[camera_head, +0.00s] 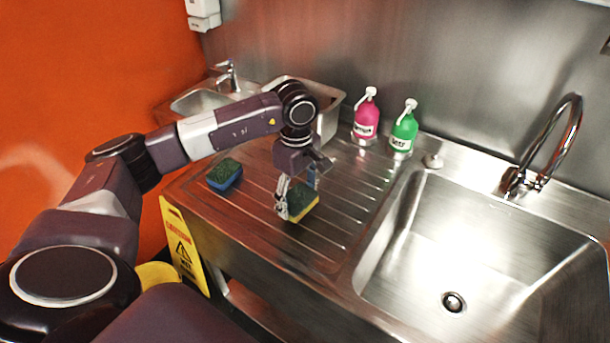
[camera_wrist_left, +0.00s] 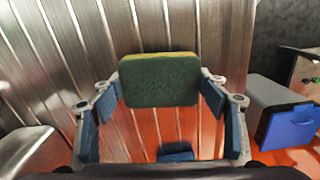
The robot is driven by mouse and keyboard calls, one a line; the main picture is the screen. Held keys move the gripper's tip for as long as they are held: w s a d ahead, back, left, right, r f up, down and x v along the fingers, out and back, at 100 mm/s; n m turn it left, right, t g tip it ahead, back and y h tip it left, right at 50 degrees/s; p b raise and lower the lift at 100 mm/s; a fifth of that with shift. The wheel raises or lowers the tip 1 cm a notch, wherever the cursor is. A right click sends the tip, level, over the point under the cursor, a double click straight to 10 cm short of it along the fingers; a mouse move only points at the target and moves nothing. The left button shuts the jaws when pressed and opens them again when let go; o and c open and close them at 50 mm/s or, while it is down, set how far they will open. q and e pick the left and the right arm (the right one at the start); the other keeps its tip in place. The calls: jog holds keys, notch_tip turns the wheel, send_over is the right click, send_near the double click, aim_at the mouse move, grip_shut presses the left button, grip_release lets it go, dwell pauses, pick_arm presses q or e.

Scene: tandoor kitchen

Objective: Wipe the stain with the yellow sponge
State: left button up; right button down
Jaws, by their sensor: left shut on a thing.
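The yellow sponge (camera_head: 303,205) has a dark green scouring top and is at the ridged steel drainboard. In the left wrist view the sponge (camera_wrist_left: 160,82) shows its green face, with a thin yellow edge along the top. My left gripper (camera_head: 297,193) points down with its fingers shut on opposite sides of the sponge. In the left wrist view the fingertips (camera_wrist_left: 160,86) meet the sponge's left and right ends. I cannot tell whether the sponge touches the drainboard. No stain can be made out in either view. My right gripper is not in view.
A blue sponge with a green top (camera_head: 225,175) lies left on the drainboard (camera_head: 345,215). Pink (camera_head: 366,116) and green (camera_head: 404,130) bottles stand at the back. A deep sink (camera_head: 450,250) with a curved faucet (camera_head: 560,145) is right. A yellow caution sign (camera_head: 183,245) stands in front.

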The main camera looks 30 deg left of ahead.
pick_arm(q)
notch_tip(320, 180, up, 3)
jog(key=shift+f+p, duration=0.1)
jog(key=shift+p, duration=0.55)
jog(key=shift+d+r, duration=0.1)
jog(key=shift+r, duration=0.25)
jog(key=shift+r+p, duration=0.4)
jog(key=shift+r, duration=0.1)
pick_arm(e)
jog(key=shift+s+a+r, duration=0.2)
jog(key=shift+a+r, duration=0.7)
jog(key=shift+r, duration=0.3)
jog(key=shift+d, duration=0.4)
